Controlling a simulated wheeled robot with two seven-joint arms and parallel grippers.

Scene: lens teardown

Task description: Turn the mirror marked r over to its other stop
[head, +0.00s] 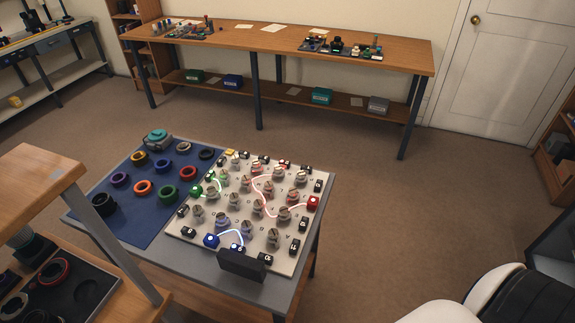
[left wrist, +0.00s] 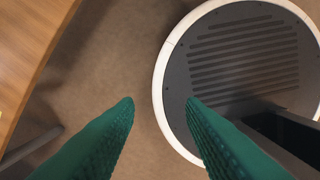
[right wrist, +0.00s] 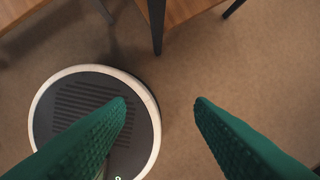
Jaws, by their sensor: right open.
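The white mirror board (head: 205,243) lies on the right part of the grey table in the head view. It carries several small round mirror mounts with letters beside them, too small for me to tell which is r. My left gripper (left wrist: 160,102) is open and empty over the floor and my base. My right gripper (right wrist: 160,102) is open and empty over the floor. Neither gripper shows in the head view.
A blue mat (head: 150,222) with several coloured rings and a teal-topped device (head: 158,139) lies left of the board. A dark block (head: 242,265) stands at the board's front edge. A wooden shelf (head: 40,190) rises at the near left. A long workbench (head: 220,42) stands at the back.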

